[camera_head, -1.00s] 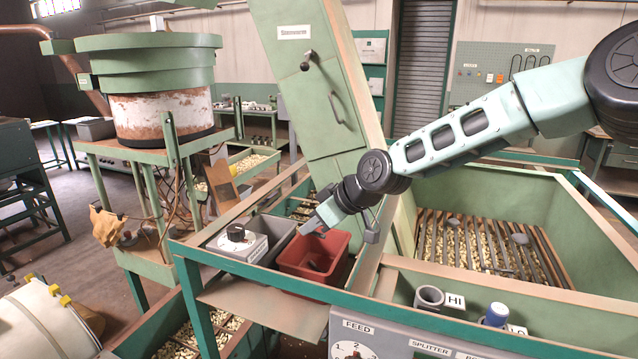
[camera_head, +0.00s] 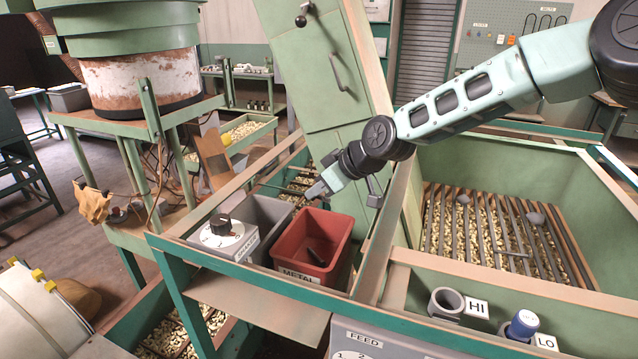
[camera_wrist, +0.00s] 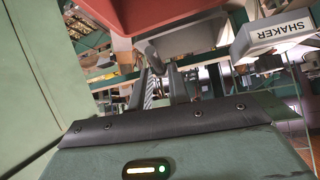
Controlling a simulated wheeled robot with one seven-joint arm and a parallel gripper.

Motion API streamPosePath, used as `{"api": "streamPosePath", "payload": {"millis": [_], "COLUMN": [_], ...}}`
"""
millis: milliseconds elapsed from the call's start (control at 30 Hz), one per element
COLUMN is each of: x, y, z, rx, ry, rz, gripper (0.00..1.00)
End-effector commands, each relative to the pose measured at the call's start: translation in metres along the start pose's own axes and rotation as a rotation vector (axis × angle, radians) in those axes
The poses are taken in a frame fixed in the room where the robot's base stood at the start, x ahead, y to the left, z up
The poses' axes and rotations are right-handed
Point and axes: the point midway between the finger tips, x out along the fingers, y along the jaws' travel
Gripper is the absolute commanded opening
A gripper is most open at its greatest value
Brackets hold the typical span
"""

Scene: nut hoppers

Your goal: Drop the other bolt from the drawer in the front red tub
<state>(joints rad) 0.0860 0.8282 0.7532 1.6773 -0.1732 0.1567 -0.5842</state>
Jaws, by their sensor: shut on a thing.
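The front red tub (camera_head: 288,247), labelled METAL, stands on the green frame in the middle of the head view. A dark bolt-like piece (camera_head: 316,256) lies inside it. My gripper (camera_head: 314,191) is just beyond the tub's back rim in the picture, higher than the rim. Its fingers (camera_wrist: 158,85) are shut on a small grey piece, apparently a bolt (camera_wrist: 153,58), whose shape is hard to make out. The red tub also shows at the top of the wrist view (camera_wrist: 150,14). The drawer is not clearly seen.
A grey tub (camera_head: 262,213) sits left of the red one, with the SHAKER dial box (camera_head: 225,240) in front of it. A tall green cabinet (camera_head: 325,90) leans close behind my gripper. A large green hopper (camera_head: 590,200) with bars over nuts is at right.

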Motion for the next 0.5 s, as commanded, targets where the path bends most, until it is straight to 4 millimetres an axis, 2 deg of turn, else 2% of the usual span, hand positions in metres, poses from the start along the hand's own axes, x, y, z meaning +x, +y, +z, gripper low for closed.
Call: {"api": "streamPosePath", "payload": {"millis": [200,500], "x": [0.021,0.028], "y": [0.0,0.0], "z": [0.021,0.028], "rx": [0.001,-0.001], "ry": [-0.002,0.0], "rz": [-0.001,0.001], "gripper": [0.0,0.0]}}
